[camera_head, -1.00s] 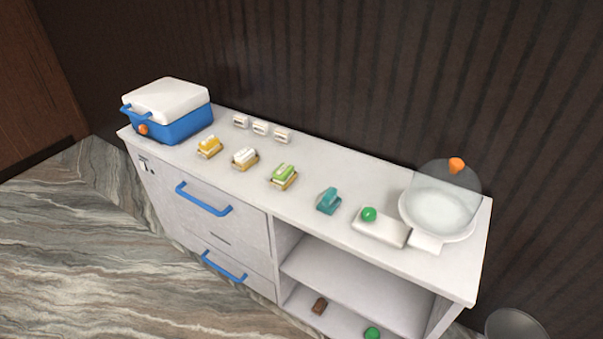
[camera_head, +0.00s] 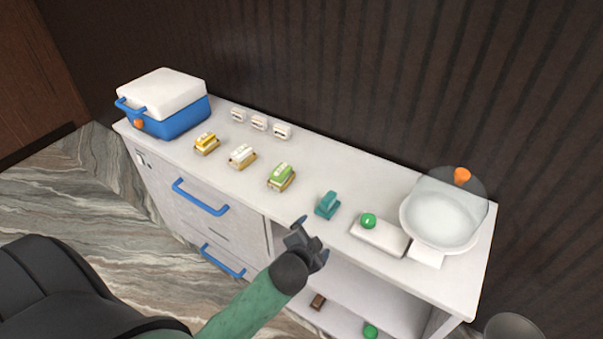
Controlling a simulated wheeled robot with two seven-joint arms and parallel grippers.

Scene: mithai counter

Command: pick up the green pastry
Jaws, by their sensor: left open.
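The green pastry (camera_head: 281,174) sits on a small tan tray on the white counter, right of the white pastry (camera_head: 242,153) and the yellow pastry (camera_head: 207,140). My left gripper (camera_head: 311,236) is open and empty. It appears in front of the counter's front edge, below and to the right of the green pastry in the picture, and apart from it. My right gripper is out of view.
A teal object (camera_head: 328,204) stands right of the green pastry. Further right are a white block with a green ball (camera_head: 368,221) and a white bowl (camera_head: 440,218) under a clear cover. A blue cooler (camera_head: 168,112) stands left. Small white tags (camera_head: 259,123) line the back.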

